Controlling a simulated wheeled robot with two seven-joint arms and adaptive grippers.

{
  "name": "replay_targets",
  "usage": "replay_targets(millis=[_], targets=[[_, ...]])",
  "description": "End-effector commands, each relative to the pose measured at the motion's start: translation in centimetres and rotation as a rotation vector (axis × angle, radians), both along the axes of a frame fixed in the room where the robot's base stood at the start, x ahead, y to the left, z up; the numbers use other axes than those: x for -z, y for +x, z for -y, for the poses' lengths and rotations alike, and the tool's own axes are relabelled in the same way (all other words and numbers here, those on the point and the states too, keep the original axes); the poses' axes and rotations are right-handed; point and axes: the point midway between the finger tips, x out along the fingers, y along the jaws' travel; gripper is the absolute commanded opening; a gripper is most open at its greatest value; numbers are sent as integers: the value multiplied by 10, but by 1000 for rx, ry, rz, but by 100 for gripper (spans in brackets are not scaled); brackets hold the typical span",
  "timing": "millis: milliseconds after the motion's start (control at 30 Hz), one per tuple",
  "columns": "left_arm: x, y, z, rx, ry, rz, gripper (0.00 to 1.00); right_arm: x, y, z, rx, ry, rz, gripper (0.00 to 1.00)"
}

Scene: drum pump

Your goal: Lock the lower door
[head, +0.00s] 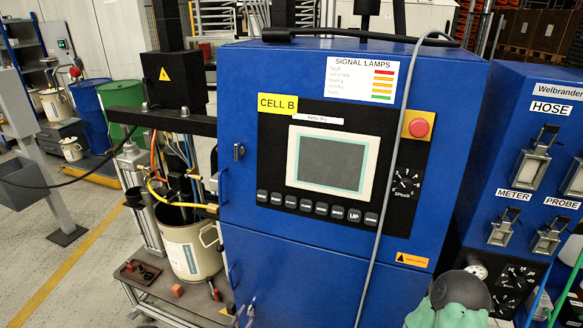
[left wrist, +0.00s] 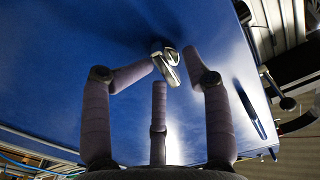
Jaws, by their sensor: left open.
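The lower door (head: 310,280) is the blue panel under the control panel of the CELL B cabinet; it looks closed. A bar handle (head: 234,275) sits at its left edge. My left gripper (head: 240,316) is at the bottom of the head view, low at the door's left side, mostly cut off. In the left wrist view my left gripper (left wrist: 165,80) is open, its three fingers spread around a small metal turn latch (left wrist: 167,65) on the blue face. The latch lies between the fingertips; contact cannot be told. A dark bar handle (left wrist: 251,108) is to its right.
The upper door has its own latch (head: 238,151) and bar handle (head: 224,186) on its left edge. A cream drum (head: 189,250) with hoses stands on a low platform left of the cabinet. Another blue cabinet (head: 520,190) stands at the right.

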Motion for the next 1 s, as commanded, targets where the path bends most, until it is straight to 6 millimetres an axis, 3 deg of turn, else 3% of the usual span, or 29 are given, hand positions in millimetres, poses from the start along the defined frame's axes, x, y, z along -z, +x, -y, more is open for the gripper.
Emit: replay_targets(millis=[167, 233, 367, 967, 1000], targets=[[-5, 5, -8, -15, 3, 12, 31, 0, 0, 0, 0, 0, 0, 45], [-5, 5, -9, -17, 3, 13, 20, 0, 0, 0, 0, 0, 0, 45], [-6, 6, -11, -22, 3, 15, 11, 0, 0, 0, 0, 0, 0, 45], [-7, 7, -16, -28, -135, -29, 10, 1, 0, 0, 0, 0, 0, 45], [-7, 7, -16, -28, -135, -29, 34, 1, 0, 0, 0, 0, 0, 45]])
